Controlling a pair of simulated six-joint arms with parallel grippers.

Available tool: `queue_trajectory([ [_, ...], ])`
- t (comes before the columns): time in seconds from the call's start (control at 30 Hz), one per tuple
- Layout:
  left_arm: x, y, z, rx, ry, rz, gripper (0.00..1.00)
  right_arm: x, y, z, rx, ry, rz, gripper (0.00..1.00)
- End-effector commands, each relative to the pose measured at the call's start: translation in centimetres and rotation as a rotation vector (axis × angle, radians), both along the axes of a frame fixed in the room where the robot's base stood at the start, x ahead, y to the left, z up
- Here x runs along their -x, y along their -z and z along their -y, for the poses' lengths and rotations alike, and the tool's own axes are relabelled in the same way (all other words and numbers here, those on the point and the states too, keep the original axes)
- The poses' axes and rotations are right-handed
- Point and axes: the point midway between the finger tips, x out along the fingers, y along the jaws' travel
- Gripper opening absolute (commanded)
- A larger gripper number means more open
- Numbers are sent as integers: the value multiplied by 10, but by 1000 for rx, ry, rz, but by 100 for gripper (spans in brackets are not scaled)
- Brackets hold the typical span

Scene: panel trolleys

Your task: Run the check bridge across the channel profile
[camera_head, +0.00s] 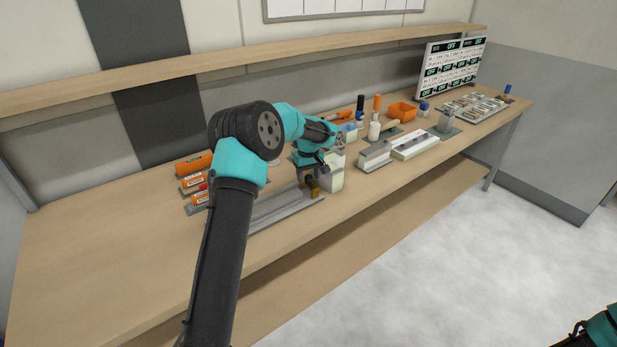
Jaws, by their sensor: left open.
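The channel profile (285,209) is a long grey metal piece lying along the front of the bench, partly hidden behind my left arm. A small brass-brown block with a dark top (312,187), which looks like the check bridge, stands at the profile's right end. My left gripper (312,172) is open just above this block. I cannot tell whether its fingers touch the block or stand around it. Only a piece of my right arm shows in the lower right corner; its gripper is out of view.
A white container (331,173) stands close to the right of my left gripper. Orange packs (194,164) lie behind the arm. Further right are a grey-white block (375,155), a white tray (416,145), bottles and an orange bin (403,111). The bench's left end is clear.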

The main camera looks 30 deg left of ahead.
Motion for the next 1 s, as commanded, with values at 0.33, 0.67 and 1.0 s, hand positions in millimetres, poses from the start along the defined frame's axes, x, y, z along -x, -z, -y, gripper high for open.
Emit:
queue_trajectory([
  [0.33,0,7,0,0,0,0,56,0,0,0,0,0,0,43],
  [0.67,0,7,0,0,0,0,30,0,0,0,0,0,0,43],
  [1.0,0,7,0,0,0,0,0,0,0,0,0,0,0,43],
])
